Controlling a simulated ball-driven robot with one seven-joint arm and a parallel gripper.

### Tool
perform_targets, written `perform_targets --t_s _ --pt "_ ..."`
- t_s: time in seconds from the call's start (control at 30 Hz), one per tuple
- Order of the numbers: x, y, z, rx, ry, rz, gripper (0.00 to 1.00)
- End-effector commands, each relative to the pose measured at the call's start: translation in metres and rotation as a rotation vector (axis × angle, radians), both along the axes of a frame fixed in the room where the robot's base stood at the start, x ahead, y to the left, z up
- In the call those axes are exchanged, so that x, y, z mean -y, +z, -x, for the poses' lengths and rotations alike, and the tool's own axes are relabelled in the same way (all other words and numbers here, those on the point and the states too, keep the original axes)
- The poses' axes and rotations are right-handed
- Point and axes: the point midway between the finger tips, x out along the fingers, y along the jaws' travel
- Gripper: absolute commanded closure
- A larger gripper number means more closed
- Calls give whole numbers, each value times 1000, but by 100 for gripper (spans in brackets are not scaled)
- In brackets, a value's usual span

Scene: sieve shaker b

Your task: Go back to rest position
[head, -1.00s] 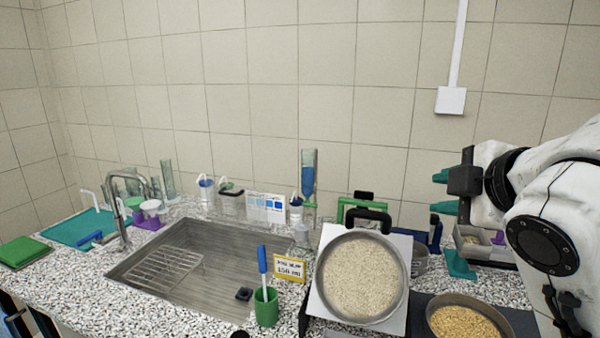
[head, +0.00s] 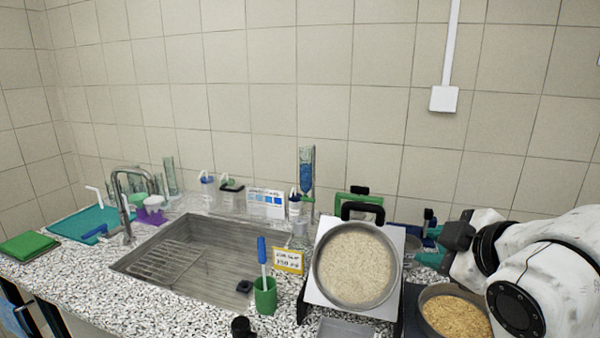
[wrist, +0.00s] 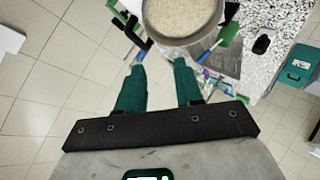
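My gripper (wrist: 160,82) has two teal fingers, parallel and clearly apart, with nothing held between them in the wrist view. In the head view my white arm comes in from the right edge, and the gripper (head: 432,258) is low at the right, just right of the tilted sieve. Its fingertips are partly hard to make out against the things behind. The round sieve pan (head: 356,266) of pale grains rests on a tilted white plate. The pan (wrist: 183,14) also shows at the top of the wrist view, ahead of the fingertips.
A bowl of tan grains (head: 455,317) stands under my arm. A green cup with a blue-handled brush (head: 265,296), a yellow-edged sign (head: 288,260) and a sink (head: 200,250) lie left of the sieve. A tiled wall closes the back.

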Motion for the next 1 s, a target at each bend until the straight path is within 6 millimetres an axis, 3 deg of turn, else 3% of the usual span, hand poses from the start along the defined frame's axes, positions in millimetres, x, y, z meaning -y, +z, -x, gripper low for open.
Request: perform_targets --t_s 0.27,0.5,0.6,0.8,0.97,1.0 --pt "-3 -118 37 -199 -208 -310 64" --pt "7 -229 105 -399 -474 -491 64" --pt "16 -266 138 -464 -582 -525 64" --pt "35 -315 196 -553 -756 -543 64" --pt "52 -341 237 -598 -870 -531 64" --pt "54 -355 244 -610 -886 -525 64"
